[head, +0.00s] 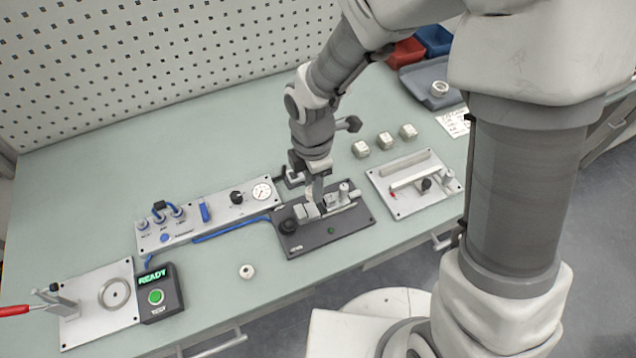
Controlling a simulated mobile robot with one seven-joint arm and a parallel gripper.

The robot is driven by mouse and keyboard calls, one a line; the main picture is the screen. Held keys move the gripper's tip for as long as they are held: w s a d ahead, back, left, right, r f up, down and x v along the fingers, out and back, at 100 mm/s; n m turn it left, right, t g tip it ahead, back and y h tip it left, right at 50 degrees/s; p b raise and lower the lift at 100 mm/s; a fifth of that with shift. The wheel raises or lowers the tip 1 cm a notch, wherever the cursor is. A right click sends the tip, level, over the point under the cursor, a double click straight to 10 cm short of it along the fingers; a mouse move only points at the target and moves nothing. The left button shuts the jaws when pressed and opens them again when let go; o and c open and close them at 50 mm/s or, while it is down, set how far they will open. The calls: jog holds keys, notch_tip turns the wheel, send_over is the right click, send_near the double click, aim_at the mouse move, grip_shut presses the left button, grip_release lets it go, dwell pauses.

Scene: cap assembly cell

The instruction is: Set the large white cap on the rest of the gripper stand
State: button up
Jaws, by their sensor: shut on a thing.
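My gripper (317,190) points down just above the dark gripper stand (334,240), near the middle of the table. It is shut on a pale, rounded piece (318,187) that looks like the large white cap. The piece is small in the picture and partly hidden by the fingers. The stand carries grey metal blocks, a short upright cylinder at the right and a dark round knob at the left. I cannot tell whether the held piece touches the rest.
A small white part (246,271) lies in front. Three pale blocks (385,140) stand behind the silver plate fixture (414,200) at right. A gauge panel (220,212) and blue hose lie left. A READY box (160,293) sits front left. Bare table separates these.

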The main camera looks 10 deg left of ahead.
aim_at(314, 209)
jog(key=shift+f+b, duration=2.4)
jog(key=shift+f, duration=0.5)
jog(key=o, duration=0.9)
